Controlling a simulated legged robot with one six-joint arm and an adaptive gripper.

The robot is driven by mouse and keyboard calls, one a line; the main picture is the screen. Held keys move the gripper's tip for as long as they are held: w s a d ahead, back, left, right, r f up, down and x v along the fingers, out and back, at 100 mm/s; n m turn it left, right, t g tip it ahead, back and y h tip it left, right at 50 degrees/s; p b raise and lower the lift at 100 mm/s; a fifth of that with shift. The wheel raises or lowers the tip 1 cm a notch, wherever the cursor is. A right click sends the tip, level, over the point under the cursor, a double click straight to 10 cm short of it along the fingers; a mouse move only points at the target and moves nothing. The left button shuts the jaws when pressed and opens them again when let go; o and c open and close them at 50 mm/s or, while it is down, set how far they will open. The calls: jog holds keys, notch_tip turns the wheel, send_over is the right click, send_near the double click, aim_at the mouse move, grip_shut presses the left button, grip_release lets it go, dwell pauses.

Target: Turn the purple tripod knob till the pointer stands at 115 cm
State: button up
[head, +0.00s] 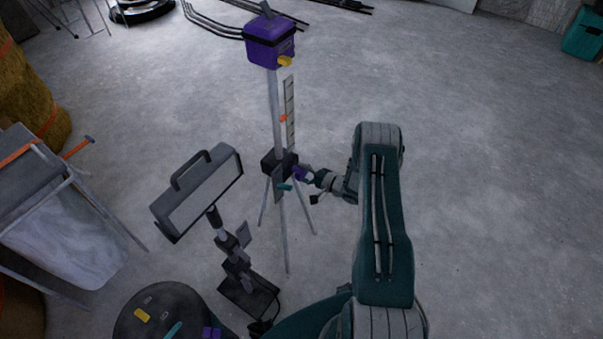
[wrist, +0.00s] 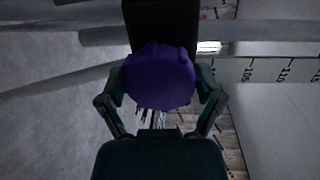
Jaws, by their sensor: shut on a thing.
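The purple knob (head: 299,173) sits on the right side of the tripod's dark hub (head: 272,163). My gripper (head: 308,179) reaches it from the right. In the wrist view the knob (wrist: 160,76) fills the space between the two fingers, and my gripper (wrist: 162,88) is shut on it. The tripod carries a purple box (head: 270,42) on its post. An orange pointer (head: 283,118) stands partway up the pale scale (head: 290,112); its reading is too small to tell. In the wrist view the scale (wrist: 265,85) shows 105 and 110, with a further mark cut off; no pointer is visible there.
A work lamp (head: 200,190) on a stand is left of the tripod. A dark round top (head: 170,310) with small coloured items is at the front left. A grey frame (head: 50,190) stands further left. The floor right of my arm is clear.

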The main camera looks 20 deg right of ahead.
jog(key=shift+d+f+m, duration=0.1)
jog(key=shift+d+m, duration=0.1)
jog(key=shift+m, duration=0.4)
jog(key=o, duration=0.9)
jog(key=shift+f, duration=0.1)
jog(key=shift+s+d, duration=0.15)
jog(key=v, duration=1.1)
jog(key=shift+s+d, duration=0.2)
jog(key=shift+d, duration=0.1)
